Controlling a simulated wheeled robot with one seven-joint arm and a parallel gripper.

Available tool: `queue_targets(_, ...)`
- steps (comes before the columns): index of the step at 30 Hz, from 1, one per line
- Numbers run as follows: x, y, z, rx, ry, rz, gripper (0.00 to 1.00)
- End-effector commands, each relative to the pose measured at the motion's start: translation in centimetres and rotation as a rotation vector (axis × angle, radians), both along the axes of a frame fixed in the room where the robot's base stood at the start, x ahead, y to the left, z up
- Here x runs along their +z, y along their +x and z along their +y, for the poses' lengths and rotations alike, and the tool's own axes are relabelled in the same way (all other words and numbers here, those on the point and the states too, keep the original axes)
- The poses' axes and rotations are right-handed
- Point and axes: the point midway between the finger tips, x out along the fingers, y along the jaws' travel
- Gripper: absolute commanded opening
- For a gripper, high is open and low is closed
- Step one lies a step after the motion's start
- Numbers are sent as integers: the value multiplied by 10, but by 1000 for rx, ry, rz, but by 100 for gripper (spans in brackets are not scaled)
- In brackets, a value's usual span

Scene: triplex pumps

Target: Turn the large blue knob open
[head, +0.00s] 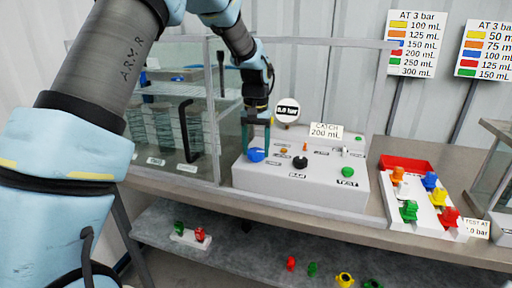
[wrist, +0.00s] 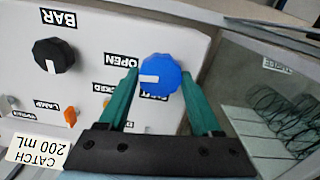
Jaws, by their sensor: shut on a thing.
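The large blue knob (wrist: 160,80) sits on the light grey control panel (wrist: 115,25), with a white pointer mark on its left side in the wrist view. An "OPEN" label (wrist: 122,60) is beside it, and another label below it is partly covered by the knob. In the head view the knob (head: 256,155) is at the panel's left end. My gripper (wrist: 158,85) has its two green fingers on either side of the knob, shut on it. In the head view my gripper (head: 256,140) reaches down onto the knob from above.
A black knob (head: 300,162) marked BAR and a green TEST button (head: 347,172) are on the same panel. A "CATCH 200 mL" card (head: 326,131) stands behind. A clear-walled enclosure (head: 215,110) is close on the left. A tray of coloured valves (head: 425,205) is at right.

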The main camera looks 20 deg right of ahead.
Motion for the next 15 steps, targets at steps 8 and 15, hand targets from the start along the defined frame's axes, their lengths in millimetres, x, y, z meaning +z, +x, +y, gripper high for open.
queue_targets(8,1,1,0,-100,-1,-2,10)
queue_targets(15,1,1,0,-125,0,-2,10)
